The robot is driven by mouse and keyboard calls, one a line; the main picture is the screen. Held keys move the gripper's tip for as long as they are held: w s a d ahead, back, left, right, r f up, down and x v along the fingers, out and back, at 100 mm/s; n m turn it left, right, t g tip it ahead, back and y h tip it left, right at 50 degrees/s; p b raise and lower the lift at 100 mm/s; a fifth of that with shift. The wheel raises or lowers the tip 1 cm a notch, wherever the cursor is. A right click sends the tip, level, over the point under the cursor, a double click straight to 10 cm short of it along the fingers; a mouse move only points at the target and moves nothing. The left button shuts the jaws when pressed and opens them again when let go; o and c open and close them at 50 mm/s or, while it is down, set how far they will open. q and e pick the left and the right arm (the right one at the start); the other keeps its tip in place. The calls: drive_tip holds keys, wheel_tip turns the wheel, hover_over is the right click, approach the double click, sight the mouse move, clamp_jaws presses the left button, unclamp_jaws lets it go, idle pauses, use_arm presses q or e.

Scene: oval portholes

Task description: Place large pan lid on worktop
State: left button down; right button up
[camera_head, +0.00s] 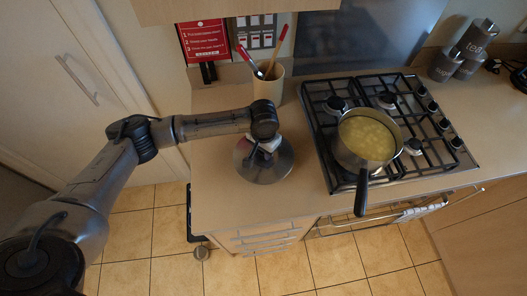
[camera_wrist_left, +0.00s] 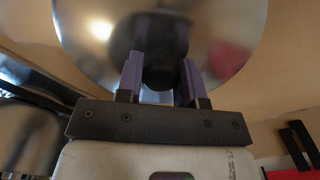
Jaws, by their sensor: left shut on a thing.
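The large pan lid (camera_head: 262,172) is a round, shiny metal disc with a dark knob. In the head view it is over the worktop (camera_head: 222,200), left of the hob. My left gripper (camera_head: 262,148) is above the lid, shut on its knob. In the left wrist view, the lid (camera_wrist_left: 215,28) fills the upper part, and the two purple fingers of the gripper (camera_wrist_left: 161,78) are on either side of the dark knob. I cannot tell whether the lid touches the worktop. My right gripper is not in view.
A gas hob (camera_head: 408,168) stands to the right, with a pan (camera_head: 350,160) of yellow food on it, its handle pointing forward. A utensil pot (camera_head: 268,88) stands behind the lid. Canisters (camera_head: 445,66) are at the back right. The worktop's front edge is close to the lid.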

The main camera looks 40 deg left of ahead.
use_arm(q)
drive_tip(key=shift+f, duration=1)
drive_tip(key=c, duration=0.8)
unclamp_jaws()
drive_tip(key=shift+f, duration=0.15)
drive_tip(key=shift+o, duration=0.2)
wheel_tip(320, 180, up, 12)
drive_tip(key=shift+r+b, duration=0.15)
drive_tip(key=shift+b, duration=0.4)
